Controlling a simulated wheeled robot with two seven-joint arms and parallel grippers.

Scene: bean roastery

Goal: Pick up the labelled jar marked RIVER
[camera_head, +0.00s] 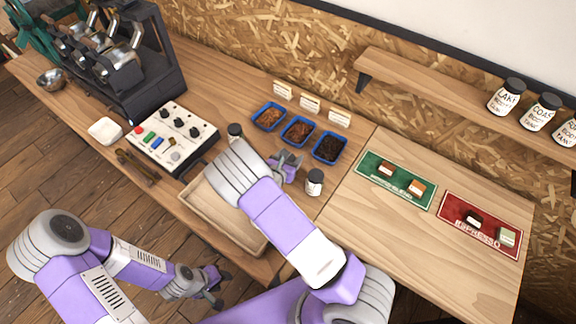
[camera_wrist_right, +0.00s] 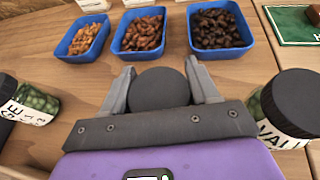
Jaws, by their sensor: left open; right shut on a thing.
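My right gripper (camera_head: 290,163) is low over the wooden counter. In the right wrist view, its fingers are shut around a jar with a round dark lid (camera_wrist_right: 158,89). That jar's label is hidden, so I cannot read RIVER on it. A dark-lidded jar (camera_head: 314,183) stands to the right; its label in the wrist view (camera_wrist_right: 290,128) begins "VALL". Another jar (camera_head: 235,131) stands to the left; its partly visible label (camera_wrist_right: 26,112) ends in "GE". My left gripper (camera_head: 212,287) is open and empty, off the counter's front edge.
Blue trays of beans (camera_head: 298,131) stand just behind the right gripper. A shallow wooden tray (camera_head: 250,238) lies in front. A control panel (camera_head: 172,136) is to the left. Green (camera_head: 381,177) and red (camera_head: 455,221) mats lie right. Jars, including LAKE (camera_head: 505,99), stand on the wall shelf.

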